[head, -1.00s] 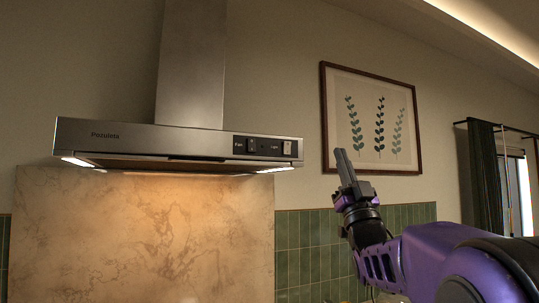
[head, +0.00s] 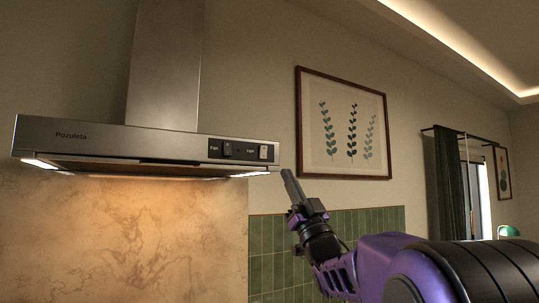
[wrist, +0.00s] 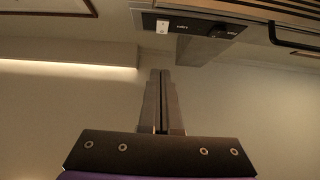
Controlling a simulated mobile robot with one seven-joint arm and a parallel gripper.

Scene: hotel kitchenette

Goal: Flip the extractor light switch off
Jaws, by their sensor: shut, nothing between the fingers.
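The extractor hood (head: 100,138) is a steel box on the wall with its lamps lit underneath. Its dark control panel (head: 244,151) at the right end holds two rocker switches. The left one is a dark fan switch (head: 227,149); the right one is a white-faced light switch (head: 263,152). My gripper (head: 287,173) is shut and empty, pointing up just right of and below the hood's right end, apart from the switches. In the wrist view the closed fingers (wrist: 160,75) point up, with the white light switch (wrist: 162,26) above their tips and the dark switch (wrist: 218,31) to its right.
A framed leaf picture (head: 343,125) hangs on the wall right of the hood. Green tiles (head: 275,262) and a marble splashback (head: 120,230) lie below. A dark curtain (head: 447,190) hangs further right. The wall between hood and picture is bare.

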